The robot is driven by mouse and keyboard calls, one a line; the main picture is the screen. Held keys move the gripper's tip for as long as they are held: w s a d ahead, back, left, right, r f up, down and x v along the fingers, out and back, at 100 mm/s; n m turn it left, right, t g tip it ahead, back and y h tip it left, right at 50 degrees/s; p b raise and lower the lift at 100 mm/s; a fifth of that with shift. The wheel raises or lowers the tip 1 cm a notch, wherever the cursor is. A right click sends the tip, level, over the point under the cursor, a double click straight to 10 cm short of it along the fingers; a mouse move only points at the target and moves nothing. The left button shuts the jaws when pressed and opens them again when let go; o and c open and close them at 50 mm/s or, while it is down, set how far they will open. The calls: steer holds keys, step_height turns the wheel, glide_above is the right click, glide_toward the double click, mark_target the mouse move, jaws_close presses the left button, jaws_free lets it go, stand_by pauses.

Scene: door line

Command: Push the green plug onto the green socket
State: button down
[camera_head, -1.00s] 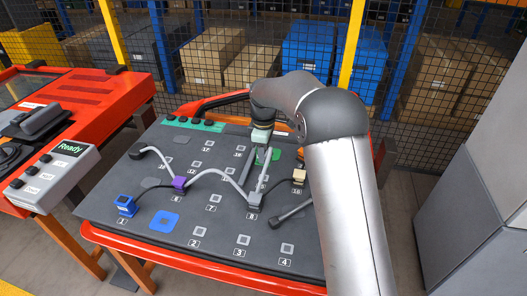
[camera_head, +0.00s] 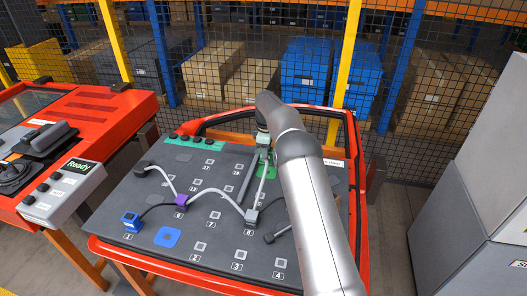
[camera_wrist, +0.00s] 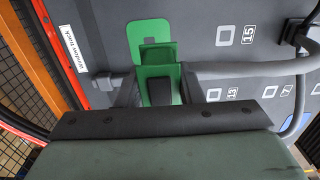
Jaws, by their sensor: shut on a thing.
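The green plug (camera_wrist: 158,72) is between the fingers of my gripper (camera_wrist: 158,95) in the wrist view, with a thick grey cable leading off to the right. My gripper is shut on it. The green socket (camera_wrist: 148,30) shows as a flat green patch on the dark board, just beyond the plug, which hides its near part. I cannot tell whether plug and socket touch. In the head view my gripper (camera_head: 264,143) is at the board's far right part, and the green socket (camera_head: 266,172) lies just below it, partly behind a cable.
A blue plug (camera_head: 131,222), a blue patch (camera_head: 167,237) and a purple plug (camera_head: 181,201) are on the board (camera_head: 150,205). Grey cables arch across it. A red frame (camera_head: 365,200) edges the board. A red console (camera_head: 95,105) stands left; mesh fencing is behind.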

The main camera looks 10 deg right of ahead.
steer(key=shift+w+d+r+p, duration=0.15)
steer(key=shift+w+d+p, duration=0.05)
steer(key=shift+w+p, duration=0.3)
steer(key=shift+w+d+r+p, duration=0.15)
steer(key=shift+w+p, duration=0.2)
steer(key=shift+p, duration=0.2)
steer(key=shift+f+b, duration=2.05)
steer(key=shift+f, duration=1.2)
steer(key=shift+f, duration=0.25)
steer(key=shift+f+b, duration=0.65)
steer(key=c, duration=0.9)
jaws_free()
